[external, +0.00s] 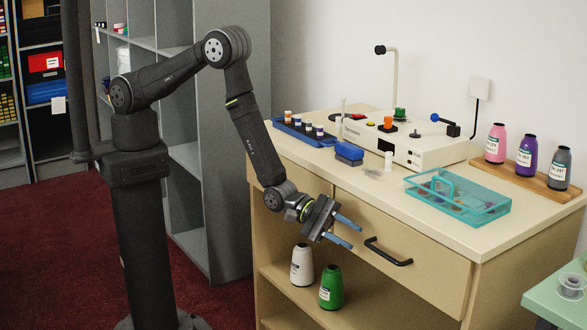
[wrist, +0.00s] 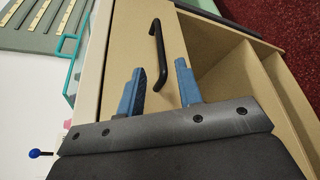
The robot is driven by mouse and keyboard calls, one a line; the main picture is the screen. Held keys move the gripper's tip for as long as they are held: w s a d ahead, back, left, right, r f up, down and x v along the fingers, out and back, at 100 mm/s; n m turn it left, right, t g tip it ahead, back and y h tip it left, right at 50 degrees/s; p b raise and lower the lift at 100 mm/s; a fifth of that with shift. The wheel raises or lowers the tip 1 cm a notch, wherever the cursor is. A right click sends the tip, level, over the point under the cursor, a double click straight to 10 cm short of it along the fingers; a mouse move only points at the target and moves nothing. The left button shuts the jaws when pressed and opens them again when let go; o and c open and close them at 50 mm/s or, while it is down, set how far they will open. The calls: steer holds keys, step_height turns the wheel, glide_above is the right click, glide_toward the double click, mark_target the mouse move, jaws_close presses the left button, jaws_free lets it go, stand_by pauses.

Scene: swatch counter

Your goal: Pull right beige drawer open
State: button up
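The right beige drawer (external: 428,262) is shut in the counter front, with a black bar handle (external: 387,252) across it. The drawer front (wrist: 147,43) and the handle (wrist: 158,50) also show in the wrist view, beyond my fingertips. My gripper (external: 350,232) is in front of the drawer, just left of the handle in the external view. Its two blue fingers are apart with nothing between them. In the wrist view my open gripper (wrist: 160,74) points toward the handle, which lies between the lines of the fingers. I see no contact with the handle.
On the counter top (external: 375,212) stand a teal basket (external: 458,196), a white machine (external: 415,143) and a blue tray (external: 303,132). A white spool (external: 302,265) and a green spool (external: 331,288) stand on the shelf below. A green table (external: 560,300) is at right.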

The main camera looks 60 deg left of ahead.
mark_target(376, 250)
steer(key=x, duration=0.8)
steer(key=shift+d, duration=0.15)
jaws_close()
